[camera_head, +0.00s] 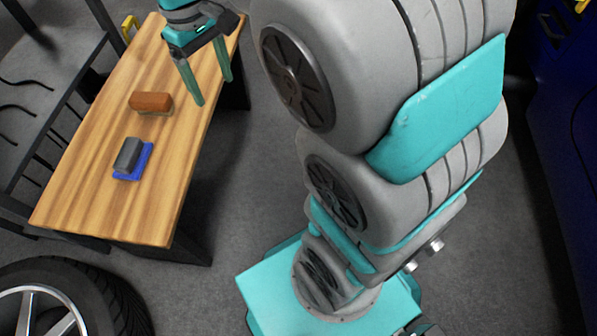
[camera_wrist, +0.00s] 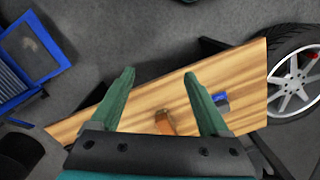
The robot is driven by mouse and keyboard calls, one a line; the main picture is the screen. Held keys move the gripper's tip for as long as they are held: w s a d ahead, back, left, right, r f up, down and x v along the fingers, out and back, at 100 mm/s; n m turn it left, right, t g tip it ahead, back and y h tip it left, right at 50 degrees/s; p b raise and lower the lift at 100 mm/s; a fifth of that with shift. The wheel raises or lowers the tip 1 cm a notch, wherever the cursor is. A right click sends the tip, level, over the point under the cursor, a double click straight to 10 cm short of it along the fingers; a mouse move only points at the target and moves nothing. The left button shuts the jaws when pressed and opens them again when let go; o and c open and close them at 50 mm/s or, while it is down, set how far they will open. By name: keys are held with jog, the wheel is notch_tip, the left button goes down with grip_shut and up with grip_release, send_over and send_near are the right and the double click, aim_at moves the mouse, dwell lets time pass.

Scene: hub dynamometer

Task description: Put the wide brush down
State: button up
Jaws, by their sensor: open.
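A brown block-shaped brush (camera_head: 151,101) with a pale underside lies on the wooden bench, and it also shows in the wrist view (camera_wrist: 164,123). A grey block (camera_head: 128,153) rests on a small blue pad (camera_head: 145,160) nearer the bench's front end. I cannot tell for certain which of the two is the wide brush. My gripper (camera_head: 213,92) is open and empty, above the bench's right edge, to the right of the brown brush and apart from it. Its two green fingers also show in the wrist view (camera_wrist: 159,74).
The wooden bench (camera_head: 90,205) has bare room around both blocks. A tyre with a silver rim (camera_head: 105,290) stands in front of it. A dark rack (camera_head: 35,125) is at the left. A yellow item (camera_head: 130,25) is at the bench's far left.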

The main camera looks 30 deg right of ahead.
jog(key=s+d+f+m, duration=0.2)
jog(key=s+f, duration=0.1)
jog(key=s, duration=0.8)
jog(key=s+d+f+m+g, duration=0.1)
jog(key=s+d+f+m, duration=0.1)
jog(key=s, duration=0.9)
jog(key=shift+s+d+f+m, duration=0.3)
jog(key=shift+d+f, duration=0.05)
jog(key=shift+f, duration=0.3)
notch_tip(320, 180, up, 4)
jog(key=p, duration=0.4)
